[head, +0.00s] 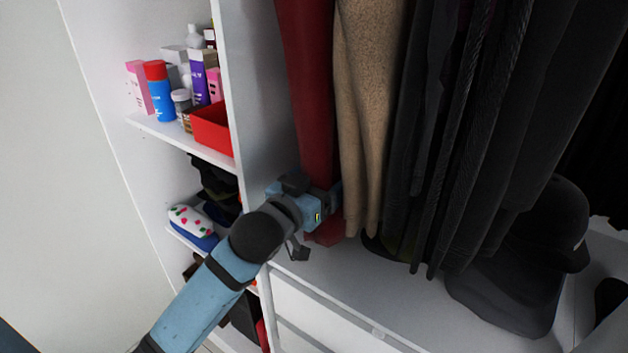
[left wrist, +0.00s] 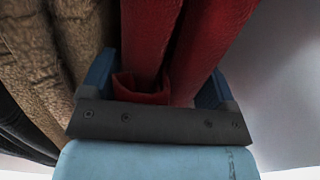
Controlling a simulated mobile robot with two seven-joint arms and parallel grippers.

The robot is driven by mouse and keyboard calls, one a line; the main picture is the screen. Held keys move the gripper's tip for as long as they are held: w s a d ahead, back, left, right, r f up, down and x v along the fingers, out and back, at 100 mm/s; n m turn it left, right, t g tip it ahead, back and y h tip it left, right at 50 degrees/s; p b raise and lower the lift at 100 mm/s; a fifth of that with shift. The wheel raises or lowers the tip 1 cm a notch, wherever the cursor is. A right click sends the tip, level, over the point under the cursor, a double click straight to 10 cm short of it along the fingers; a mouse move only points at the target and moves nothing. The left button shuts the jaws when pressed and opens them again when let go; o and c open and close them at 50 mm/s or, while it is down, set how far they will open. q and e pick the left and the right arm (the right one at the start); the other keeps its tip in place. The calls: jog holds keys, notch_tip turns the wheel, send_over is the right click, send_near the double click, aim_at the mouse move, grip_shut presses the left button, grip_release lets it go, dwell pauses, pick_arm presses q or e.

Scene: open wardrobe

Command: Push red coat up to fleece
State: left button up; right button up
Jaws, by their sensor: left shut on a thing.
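The red coat (head: 306,70) hangs at the left end of the row in the wardrobe, near the divider panel. The tan fleece (head: 366,90) hangs just to its right; their edges look close together in the head view. My left gripper (head: 325,200) is at the lower part of the red coat, its fingers partly hidden by the wrist. In the left wrist view the red coat (left wrist: 165,45) lies between the two blue fingers (left wrist: 160,85), and the fleece (left wrist: 65,45) is just outside the left finger. My right gripper is not in view.
More dark garments (head: 470,130) hang right of the fleece. A dark cap (head: 550,220) sits on the wardrobe floor (head: 400,290) at the right. The white divider (head: 255,90) stands left of the coat. Shelves beyond it hold bottles, boxes and a red bin (head: 211,128).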

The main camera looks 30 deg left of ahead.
pick_arm(q)
jog(key=shift+d, duration=0.55)
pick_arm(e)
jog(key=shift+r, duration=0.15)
pick_arm(q)
jog(key=o, duration=1.4)
jog(key=shift+o, duration=0.2)
jog(key=shift+s, duration=0.1)
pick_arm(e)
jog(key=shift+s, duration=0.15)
